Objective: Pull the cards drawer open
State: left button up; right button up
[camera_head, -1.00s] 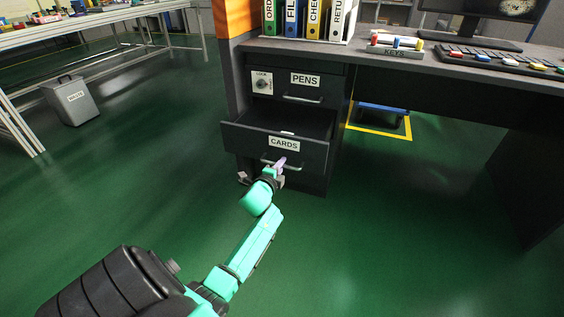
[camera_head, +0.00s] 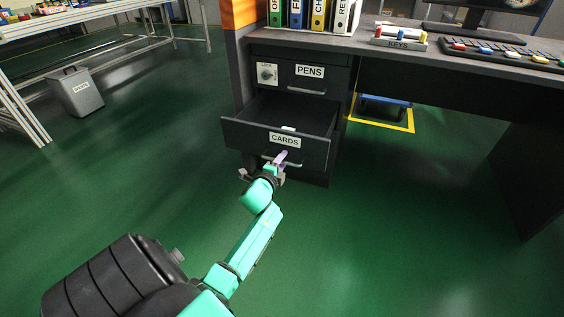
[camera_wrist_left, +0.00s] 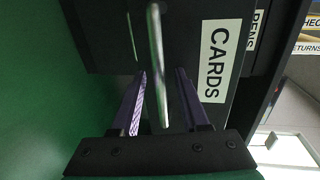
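The dark cards drawer (camera_head: 240,133) stands pulled out below the pens drawer. Its front bears a white CARDS label (camera_head: 285,140), which also shows in the wrist view (camera_wrist_left: 218,60). A metal bar handle (camera_wrist_left: 157,60) sits on the front, below the label in the head view. My left gripper (camera_head: 281,160) is at this handle. In the wrist view its two fingers (camera_wrist_left: 161,72) stand apart on either side of the bar, with a visible gap on both sides. The drawer's inside shows in part and looks dark. My right gripper is not in view.
The pens drawer (camera_head: 288,77) above is shut. Binders (camera_head: 318,14) and a keys tray (camera_head: 398,40) stand on the desk top. A grey bin (camera_head: 77,92) is at left. The green floor (camera_head: 390,220) in front is clear.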

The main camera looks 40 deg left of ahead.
pick_arm(q)
jog(key=p+v, duration=0.5)
jog(key=v, duration=0.9)
jog(key=shift+s+d, duration=0.15)
jog(key=shift+s, duration=0.1)
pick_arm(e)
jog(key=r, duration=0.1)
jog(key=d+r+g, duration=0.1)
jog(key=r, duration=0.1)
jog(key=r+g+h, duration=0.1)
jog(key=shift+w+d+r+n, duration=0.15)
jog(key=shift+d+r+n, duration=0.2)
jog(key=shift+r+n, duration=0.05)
